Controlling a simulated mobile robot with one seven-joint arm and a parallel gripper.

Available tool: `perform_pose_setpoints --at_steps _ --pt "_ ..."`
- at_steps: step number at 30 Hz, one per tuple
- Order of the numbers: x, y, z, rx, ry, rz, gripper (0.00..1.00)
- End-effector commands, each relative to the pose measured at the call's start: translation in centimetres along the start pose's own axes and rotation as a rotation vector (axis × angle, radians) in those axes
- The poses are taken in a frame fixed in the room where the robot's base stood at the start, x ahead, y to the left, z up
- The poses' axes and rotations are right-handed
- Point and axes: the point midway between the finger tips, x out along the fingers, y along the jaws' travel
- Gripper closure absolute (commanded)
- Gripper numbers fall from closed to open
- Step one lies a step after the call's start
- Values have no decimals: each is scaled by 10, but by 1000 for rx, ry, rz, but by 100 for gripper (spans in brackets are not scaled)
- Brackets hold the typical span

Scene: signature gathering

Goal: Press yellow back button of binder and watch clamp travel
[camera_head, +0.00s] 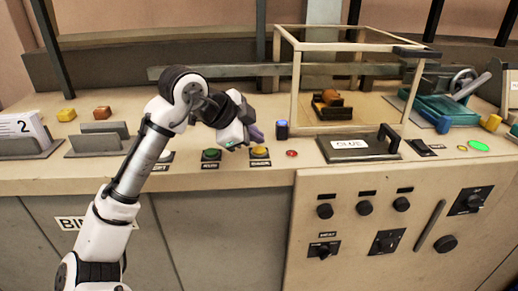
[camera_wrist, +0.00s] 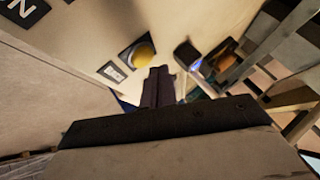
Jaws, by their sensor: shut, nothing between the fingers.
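The yellow button (camera_head: 259,151) sits on a dark labelled plate near the counter's front edge. In the wrist view the yellow button (camera_wrist: 141,53) shows just beyond and left of the fingertips, with a white label beside it. My gripper (camera_head: 256,133) is shut and empty, and its fingers are close to the yellow button from behind and above. In the wrist view the shut fingers (camera_wrist: 158,76) appear apart from the button, though the exact gap is hard to tell. I cannot make out a moving clamp in these views.
A green button (camera_head: 211,154) is left of the yellow one, and a small red button (camera_head: 292,153) is right. A blue-topped cylinder (camera_head: 282,130) stands close behind.

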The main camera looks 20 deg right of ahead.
Motion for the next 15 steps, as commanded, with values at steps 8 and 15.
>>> perform_pose_setpoints --at_steps 8,15 --pt "0 0 0 0 0 0 100" --pt "4 3 3 0 0 0 100"
